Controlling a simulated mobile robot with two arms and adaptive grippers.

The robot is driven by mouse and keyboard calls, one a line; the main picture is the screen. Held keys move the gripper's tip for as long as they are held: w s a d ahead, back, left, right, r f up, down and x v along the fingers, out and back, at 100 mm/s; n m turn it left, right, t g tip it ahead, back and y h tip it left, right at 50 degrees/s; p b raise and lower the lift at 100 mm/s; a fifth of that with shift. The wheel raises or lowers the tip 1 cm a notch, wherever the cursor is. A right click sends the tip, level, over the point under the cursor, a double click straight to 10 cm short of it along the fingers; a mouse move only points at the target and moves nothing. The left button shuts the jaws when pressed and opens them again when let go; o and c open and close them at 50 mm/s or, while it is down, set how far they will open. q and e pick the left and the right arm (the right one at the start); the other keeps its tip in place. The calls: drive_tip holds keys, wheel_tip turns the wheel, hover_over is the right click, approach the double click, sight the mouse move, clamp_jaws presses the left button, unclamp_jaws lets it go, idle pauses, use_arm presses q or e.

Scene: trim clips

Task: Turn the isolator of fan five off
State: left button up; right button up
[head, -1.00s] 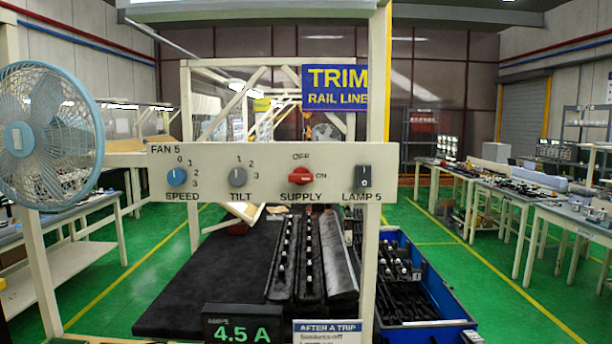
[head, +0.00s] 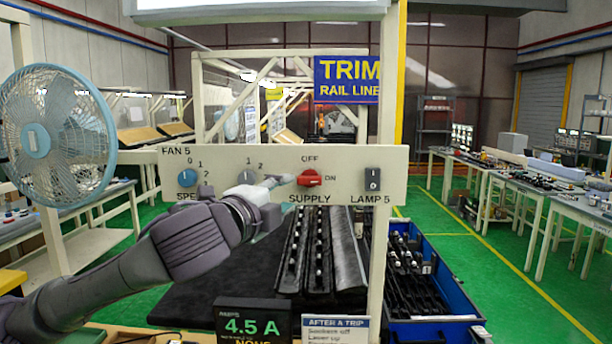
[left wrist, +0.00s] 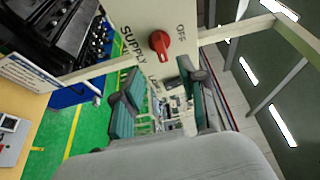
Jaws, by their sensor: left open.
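The panel labelled FAN 5 (head: 228,162) carries a red rotary SUPPLY isolator (head: 309,178), with OFF above it and ON to its right. Its handle lies level, towards ON. My left gripper (head: 282,181) reaches in from the left, in front of the panel, with its tips just left of the red knob. In the left wrist view, the two fingers (left wrist: 150,80) are spread apart with nothing between them, and the red knob (left wrist: 160,44) shows beyond the tips, apart from them. My arm partly hides the SPEED and TILT labels. My right gripper is not in view.
The blue SPEED knob (head: 188,177), grey TILT knob (head: 247,178) and LAMP 5 switch (head: 373,180) share the panel. A blue fan (head: 50,135) stands at left. A display (head: 252,325) reads 4.5 A. A post (head: 388,100) stands right of SUPPLY.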

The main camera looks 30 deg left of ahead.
sight(307, 182)
use_arm(q)
drive_tip(key=w+p, duration=0.1)
drive_tip(key=w, duration=0.2)
drive_tip(key=w+a+p, duration=0.1)
drive_tip(key=w, duration=0.1)
drive_tip(key=w+p, duration=0.1)
drive_tip(key=w, duration=0.2)
drive_tip(key=shift+w+a+r+p, duration=0.1)
drive_tip(key=shift+w+a+p, duration=0.05)
drive_tip(key=shift+w+p, duration=0.2)
drive_tip(key=shift+w, duration=0.3)
drive_tip(key=c, duration=0.6)
clamp_jaws()
